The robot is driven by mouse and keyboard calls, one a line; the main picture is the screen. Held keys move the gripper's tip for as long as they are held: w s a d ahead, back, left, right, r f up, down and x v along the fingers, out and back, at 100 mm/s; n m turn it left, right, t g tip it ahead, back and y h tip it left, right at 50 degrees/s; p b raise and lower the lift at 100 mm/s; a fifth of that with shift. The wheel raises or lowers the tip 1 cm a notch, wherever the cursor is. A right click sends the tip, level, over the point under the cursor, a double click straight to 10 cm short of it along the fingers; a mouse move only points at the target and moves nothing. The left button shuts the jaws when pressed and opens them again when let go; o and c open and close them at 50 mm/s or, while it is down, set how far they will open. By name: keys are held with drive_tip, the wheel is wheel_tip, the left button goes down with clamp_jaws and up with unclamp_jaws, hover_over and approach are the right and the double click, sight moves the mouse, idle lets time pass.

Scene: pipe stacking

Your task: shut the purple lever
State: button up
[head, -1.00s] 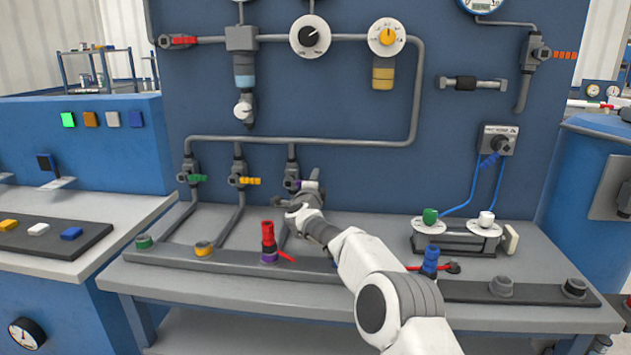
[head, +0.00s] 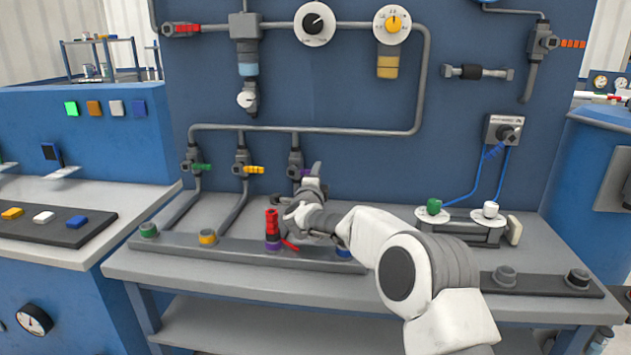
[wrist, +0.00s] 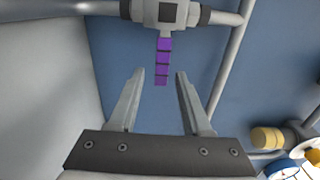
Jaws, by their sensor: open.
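The purple lever (wrist: 161,62) sticks out from its grey valve body (wrist: 170,14), across the line of the pipe. In the wrist view its free end lies between the tips of my open gripper (wrist: 160,76), with a gap to each finger. I cannot tell how deep it sits between them, and no contact shows. In the head view my gripper (head: 308,182) is at the right-hand valve (head: 296,165) of the row of three. There the purple lever (head: 303,173) is mostly hidden behind the gripper.
Valves with a green lever (head: 201,167) and a yellow lever (head: 254,170) stand to the left. A red upright fitting (head: 272,223) with a red handle (head: 290,245) stands on the bench just below my gripper. A grey pipe (head: 330,131) runs above the valves.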

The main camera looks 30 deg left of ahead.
drive_tip(key=shift+v, duration=1.45)
